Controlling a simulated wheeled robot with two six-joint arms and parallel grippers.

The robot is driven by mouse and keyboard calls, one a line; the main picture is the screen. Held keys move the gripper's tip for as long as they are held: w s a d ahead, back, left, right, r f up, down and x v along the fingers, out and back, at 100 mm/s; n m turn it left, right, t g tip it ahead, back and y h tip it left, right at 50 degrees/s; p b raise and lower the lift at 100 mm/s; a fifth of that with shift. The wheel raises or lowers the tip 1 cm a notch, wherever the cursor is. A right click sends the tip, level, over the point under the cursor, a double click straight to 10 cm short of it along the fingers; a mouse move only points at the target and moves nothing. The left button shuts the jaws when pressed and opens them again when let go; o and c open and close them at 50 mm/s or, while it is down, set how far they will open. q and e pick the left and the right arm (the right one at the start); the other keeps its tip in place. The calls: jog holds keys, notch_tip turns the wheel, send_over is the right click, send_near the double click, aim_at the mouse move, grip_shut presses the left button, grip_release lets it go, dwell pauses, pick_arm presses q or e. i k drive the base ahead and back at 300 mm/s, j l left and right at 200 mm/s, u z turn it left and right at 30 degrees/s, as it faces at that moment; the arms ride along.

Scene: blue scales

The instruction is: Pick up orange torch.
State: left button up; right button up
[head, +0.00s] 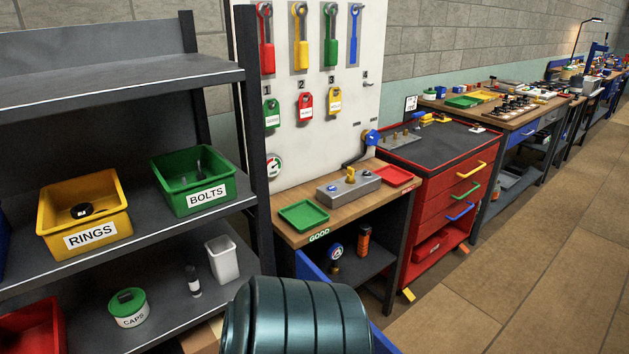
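An orange and black cylinder (363,241), which looks like the orange torch, stands upright on the dark lower shelf of the small wooden-topped bench (385,192). It is on the right part of that shelf, near the bench's right leg. A round gauge (336,250) stands to its left, a little apart. Neither of my grippers shows in the head view.
A dark ribbed cylinder (297,318) fills the bottom centre foreground, with blue panels beside it. A grey rack (130,250) with yellow (86,236) and green (194,209) bins stands at left. A red drawer cabinet (447,200) stands right of the bench. Floor at right is clear.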

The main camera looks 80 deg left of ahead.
aim_at(363, 229)
jog(key=u, duration=2.15)
jog(key=k+l+u, duration=0.1)
jog(key=l+u, duration=0.15)
jog(key=l, duration=1.75)
